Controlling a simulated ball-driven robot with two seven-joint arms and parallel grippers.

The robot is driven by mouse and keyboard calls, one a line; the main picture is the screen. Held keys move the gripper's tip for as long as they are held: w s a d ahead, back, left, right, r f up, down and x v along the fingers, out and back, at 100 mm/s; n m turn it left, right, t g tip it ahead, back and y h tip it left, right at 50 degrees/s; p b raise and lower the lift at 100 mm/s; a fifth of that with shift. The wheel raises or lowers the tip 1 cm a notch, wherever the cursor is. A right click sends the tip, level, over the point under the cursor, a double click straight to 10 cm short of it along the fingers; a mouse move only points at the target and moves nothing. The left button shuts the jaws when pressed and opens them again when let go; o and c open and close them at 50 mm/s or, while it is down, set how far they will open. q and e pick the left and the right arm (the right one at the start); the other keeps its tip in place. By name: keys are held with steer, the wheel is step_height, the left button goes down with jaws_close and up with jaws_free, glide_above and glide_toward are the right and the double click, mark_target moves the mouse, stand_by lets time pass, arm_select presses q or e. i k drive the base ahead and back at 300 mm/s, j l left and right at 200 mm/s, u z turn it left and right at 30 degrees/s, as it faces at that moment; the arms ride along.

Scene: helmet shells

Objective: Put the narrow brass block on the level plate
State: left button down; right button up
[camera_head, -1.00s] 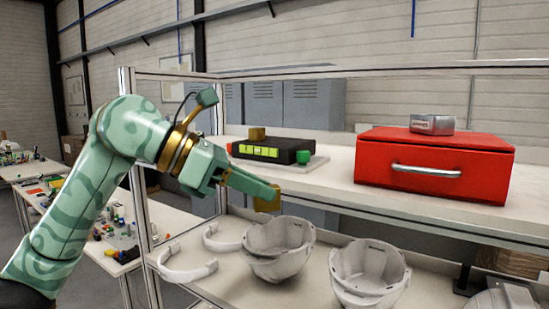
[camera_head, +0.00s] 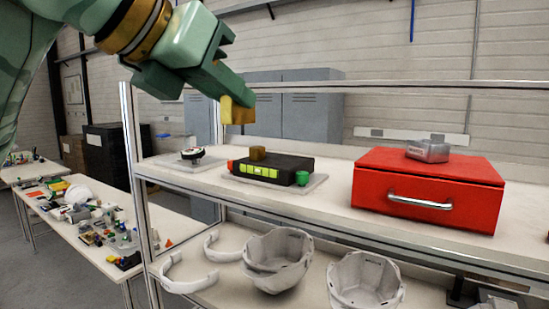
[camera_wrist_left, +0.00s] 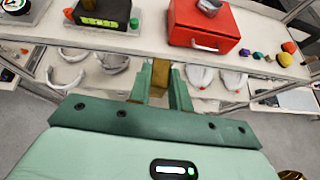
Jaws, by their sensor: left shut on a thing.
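My left gripper (camera_head: 236,100) is shut on a brass block (camera_head: 239,115), held in the air above the shelf's front edge. The block also shows between the fingers in the left wrist view (camera_wrist_left: 159,76). A second, squat brass block (camera_head: 258,153) rests on a black device with a lime-green display (camera_head: 272,171). To its left, a thin pale plate (camera_head: 163,167) lies on the upper shelf and bears a round black-and-white piece (camera_head: 192,154), perhaps a level. I see no contact between the held block and anything below. My right gripper is not in view.
A red case (camera_head: 428,180) with a grey metal piece (camera_head: 429,151) on top stands at right on the upper shelf. A green knob-like piece (camera_head: 302,178) sits beside the black device. White helmet shells (camera_head: 277,260) fill the lower shelf. A metal post (camera_head: 137,175) rises at left.

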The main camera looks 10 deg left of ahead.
mark_target(283, 163)
steer(key=i+l, duration=0.25)
steer(key=i, duration=0.2)
steer(key=i+l, duration=0.25)
steer(key=i, duration=0.25)
